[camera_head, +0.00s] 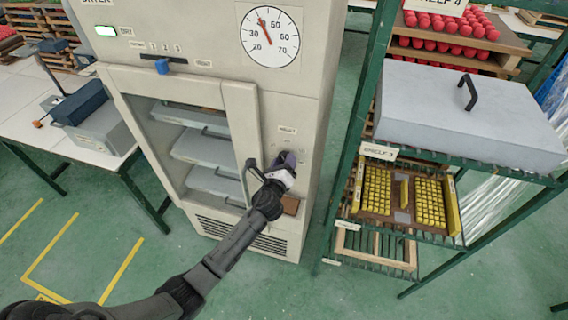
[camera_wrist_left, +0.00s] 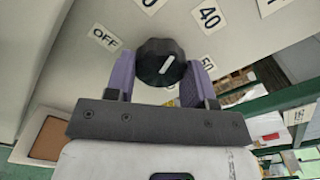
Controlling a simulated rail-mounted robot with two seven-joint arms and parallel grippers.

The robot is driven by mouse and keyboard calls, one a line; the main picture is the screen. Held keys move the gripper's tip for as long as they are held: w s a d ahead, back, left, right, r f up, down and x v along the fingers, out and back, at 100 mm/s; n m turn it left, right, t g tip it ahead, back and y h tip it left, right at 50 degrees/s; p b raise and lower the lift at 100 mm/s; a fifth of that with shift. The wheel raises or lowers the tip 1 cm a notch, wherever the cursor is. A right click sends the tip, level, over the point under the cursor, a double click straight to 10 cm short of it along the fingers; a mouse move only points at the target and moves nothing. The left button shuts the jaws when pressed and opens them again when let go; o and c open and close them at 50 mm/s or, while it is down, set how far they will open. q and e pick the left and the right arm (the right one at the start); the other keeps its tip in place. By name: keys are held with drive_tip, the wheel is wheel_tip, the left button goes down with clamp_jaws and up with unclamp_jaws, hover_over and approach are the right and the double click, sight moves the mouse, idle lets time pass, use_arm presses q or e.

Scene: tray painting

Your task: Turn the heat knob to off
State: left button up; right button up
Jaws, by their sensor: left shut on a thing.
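The heat knob (camera_wrist_left: 161,62) is a dark round knob on the dryer's front panel, in the left wrist view. Its white pointer line slants up and to the right, roughly toward the "40" label (camera_wrist_left: 208,15). The "OFF" label (camera_wrist_left: 105,40) is to the upper left of the knob. My left gripper (camera_head: 284,160) is at the dryer's right front panel. Its purple fingers are on either side of the knob and shut on it. My right gripper is not in view.
The dryer (camera_head: 315,110) has a glass door, a temperature gauge (camera_head: 270,35) and a blue slider (camera_head: 162,66). A green shelf rack (camera_head: 350,130) stands close to its right, holding a grey lidded box (camera_head: 450,110) and a yellow-filled tray. A white table (camera_head: 25,115) is at left.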

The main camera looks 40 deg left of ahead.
use_arm(q)
drive_tip(key=n+b, duration=0.1)
drive_tip(key=n, duration=1.8)
drive_tip(key=shift+r, duration=0.15)
drive_tip(key=shift+n, duration=0.3)
drive_tip(key=o, duration=0.9)
drive_tip(key=b+v, duration=0.1)
drive_tip(key=v, duration=1.2)
drive_tip(key=shift+s+d, duration=0.2)
drive_tip(key=shift+s, duration=0.15)
